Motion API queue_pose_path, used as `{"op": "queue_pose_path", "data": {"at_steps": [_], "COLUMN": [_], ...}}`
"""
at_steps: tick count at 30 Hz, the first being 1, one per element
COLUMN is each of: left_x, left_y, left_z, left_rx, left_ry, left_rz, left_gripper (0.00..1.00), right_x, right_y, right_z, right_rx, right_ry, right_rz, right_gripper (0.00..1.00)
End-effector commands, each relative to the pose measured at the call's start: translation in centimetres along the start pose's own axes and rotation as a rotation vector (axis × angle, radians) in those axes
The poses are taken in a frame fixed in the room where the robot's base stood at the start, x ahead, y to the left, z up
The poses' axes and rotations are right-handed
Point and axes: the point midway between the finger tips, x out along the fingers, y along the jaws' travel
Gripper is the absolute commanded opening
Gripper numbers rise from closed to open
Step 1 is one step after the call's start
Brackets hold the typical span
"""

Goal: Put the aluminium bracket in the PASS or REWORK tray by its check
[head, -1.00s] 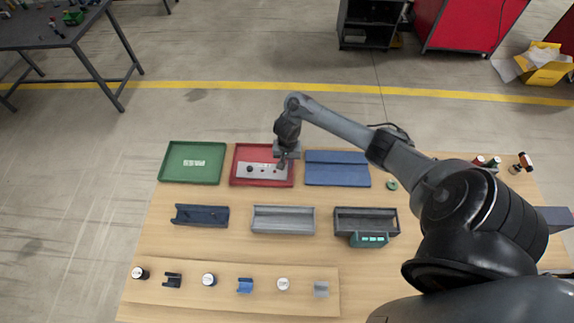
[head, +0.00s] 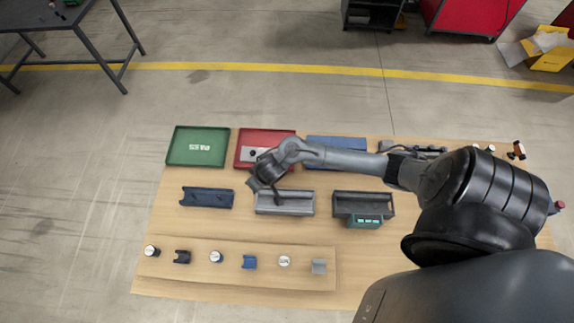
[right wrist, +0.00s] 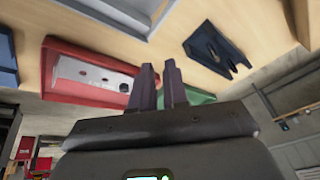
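The aluminium bracket (head: 246,154), a light grey plate with dark holes, lies in the red tray (head: 268,134). In the head view my right arm partly covers it. The right wrist view shows the bracket (right wrist: 95,75) lying inside the red tray (right wrist: 60,44). My left gripper is not in view.
A blue tray (head: 350,141) is right of the red one. A dark blue trough (head: 207,198), the grey trough (head: 285,208) and a black bin (head: 380,204) with a lit green display unit (head: 363,221) form the middle row. Several small parts stand along the front board (head: 200,273).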

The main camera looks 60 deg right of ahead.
Motion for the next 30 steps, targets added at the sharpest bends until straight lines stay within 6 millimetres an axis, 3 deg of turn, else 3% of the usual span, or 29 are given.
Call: {"op": "queue_pose_path", "data": {"at_steps": [1, 3, 6, 15, 21, 30], "left_x": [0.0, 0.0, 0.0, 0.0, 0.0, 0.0], "left_y": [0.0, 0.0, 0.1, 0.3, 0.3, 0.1], "left_z": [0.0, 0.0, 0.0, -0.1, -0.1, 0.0], "left_rx": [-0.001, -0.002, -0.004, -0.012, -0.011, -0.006], "left_ry": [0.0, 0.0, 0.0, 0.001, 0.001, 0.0], "left_rz": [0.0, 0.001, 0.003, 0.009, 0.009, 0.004], "left_gripper": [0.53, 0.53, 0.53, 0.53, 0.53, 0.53], "right_x": [-1.0, -2.9, -6.1, -14.5, -16.9, -17.3], "right_y": [-2.5, -4.6, -6.2, -5.1, -4.2, -4.0], "right_z": [1.6, 3.1, 4.9, 10.0, 11.6, 11.9], "right_rx": [-0.071, -0.163, -0.261, -0.407, -0.443, -0.453], "right_ry": [0.029, 0.067, 0.09, 0.004, -0.043, -0.051], "right_rz": [-0.022, -0.023, -0.008, 0.019, 0.007, 0.005], "right_gripper": [0.14, 0.14, 0.14, 0.14, 0.14, 0.14]}}
